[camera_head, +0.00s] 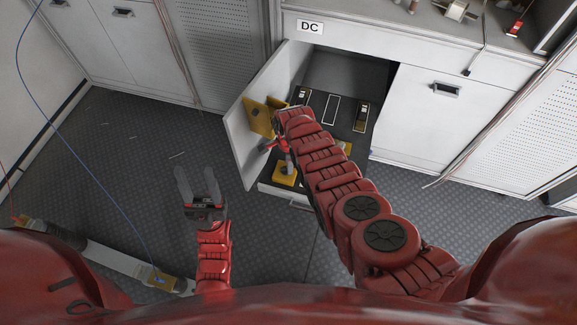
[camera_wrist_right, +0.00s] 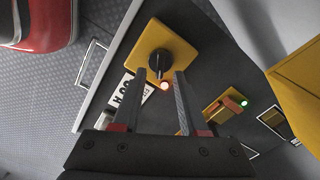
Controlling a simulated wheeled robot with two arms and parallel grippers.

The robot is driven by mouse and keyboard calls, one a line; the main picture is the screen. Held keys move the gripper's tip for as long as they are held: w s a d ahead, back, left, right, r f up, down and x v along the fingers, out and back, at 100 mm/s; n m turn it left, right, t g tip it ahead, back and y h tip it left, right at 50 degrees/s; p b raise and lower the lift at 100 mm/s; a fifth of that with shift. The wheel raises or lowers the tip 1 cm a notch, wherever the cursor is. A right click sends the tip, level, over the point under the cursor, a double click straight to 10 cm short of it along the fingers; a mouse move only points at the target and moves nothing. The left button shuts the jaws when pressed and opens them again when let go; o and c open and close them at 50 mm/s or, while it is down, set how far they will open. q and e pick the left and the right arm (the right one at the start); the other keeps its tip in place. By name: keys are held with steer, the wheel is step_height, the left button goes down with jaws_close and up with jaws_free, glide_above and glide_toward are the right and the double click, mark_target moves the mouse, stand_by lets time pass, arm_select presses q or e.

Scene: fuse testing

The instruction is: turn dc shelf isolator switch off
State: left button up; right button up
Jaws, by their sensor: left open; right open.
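The isolator switch is a black rotary knob (camera_wrist_right: 160,62) on a yellow plate (camera_wrist_right: 183,42), with a lit reddish lamp (camera_wrist_right: 164,86) beside it. A yellow plate also shows in the head view (camera_head: 285,179), at the front of the open DC cabinet's shelf. My right gripper (camera_wrist_right: 166,76) is open, its fingertips on either side of the knob's near end; whether they touch it I cannot tell. In the head view my right arm reaches into the cabinet and hides much of the shelf. My left gripper (camera_head: 197,183) is open and empty above the floor.
The open cabinet door (camera_head: 245,140) stands left of my right arm, with a yellow part (camera_head: 262,115) near it. A yellow block with a green lamp (camera_wrist_right: 243,103) lies right of the knob. A DC sign (camera_head: 310,27) is above. Floor (camera_head: 130,150) around my left gripper is clear.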

steer(key=shift+f, duration=0.55)
jaws_close()
